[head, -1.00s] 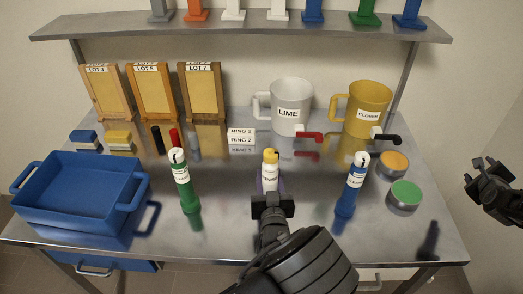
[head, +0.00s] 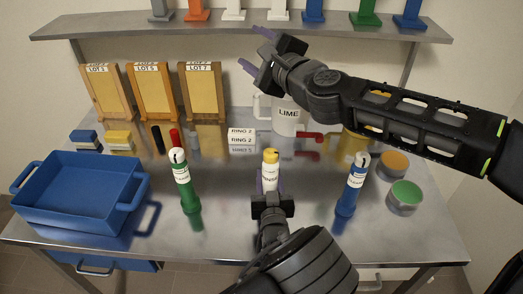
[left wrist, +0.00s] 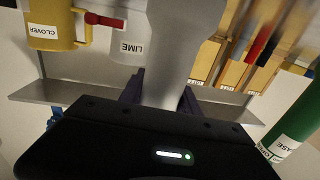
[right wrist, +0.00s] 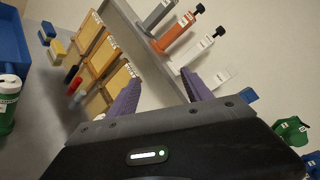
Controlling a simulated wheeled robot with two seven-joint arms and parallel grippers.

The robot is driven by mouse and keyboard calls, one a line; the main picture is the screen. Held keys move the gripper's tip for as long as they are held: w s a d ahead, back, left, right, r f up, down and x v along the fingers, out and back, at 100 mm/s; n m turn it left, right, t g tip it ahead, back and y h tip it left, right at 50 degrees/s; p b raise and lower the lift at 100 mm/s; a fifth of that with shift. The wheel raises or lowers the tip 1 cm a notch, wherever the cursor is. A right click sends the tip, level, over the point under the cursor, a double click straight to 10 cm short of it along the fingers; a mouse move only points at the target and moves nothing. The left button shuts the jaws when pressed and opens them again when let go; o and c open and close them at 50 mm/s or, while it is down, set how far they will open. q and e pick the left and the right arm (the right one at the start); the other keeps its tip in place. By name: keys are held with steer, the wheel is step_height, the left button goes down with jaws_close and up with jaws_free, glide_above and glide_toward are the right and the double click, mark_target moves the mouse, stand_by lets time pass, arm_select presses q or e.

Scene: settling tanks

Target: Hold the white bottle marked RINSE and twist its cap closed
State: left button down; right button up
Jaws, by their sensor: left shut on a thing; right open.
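The white bottle (head: 270,172) stands upright in the middle of the steel bench, with its yellow cap (head: 270,155) on top. Its label cannot be read here. My left gripper (head: 271,192) is shut around the bottle from the front, below the cap. In the left wrist view the bottle (left wrist: 178,50) shows as a pale grey-white shape between the fingers. My right gripper (head: 254,52) is open and empty, high above the bench in front of the LIME jug, pointing left. In the right wrist view its purple fingers (right wrist: 160,92) are spread with nothing between them.
A green bottle (head: 187,188) stands left of the white bottle and a blue bottle (head: 350,190) right. The LIME jug (head: 287,115) and the partly hidden yellow jug (head: 350,148) stand behind. A blue tray (head: 75,215) sits at left. A shelf (head: 240,29) runs overhead.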

step_height(320, 180, down, 11)
steer(key=d+m+g, duration=0.1)
steer(key=d+g, duration=0.1)
steer(key=g, duration=0.1)
steer(key=m+g+y, duration=0.1)
steer(key=m+y, duration=0.5)
glide_toward(271, 155)
steer(key=w+f, duration=0.1)
steer(key=shift+w+a, duration=0.25)
steer(key=shift+a, duration=0.15)
steer(key=shift+f, duration=0.1)
steer(key=x, duration=1.2)
steer(key=shift+f, duration=0.2)
steer(key=shift+c, duration=0.6)
jaws_close()
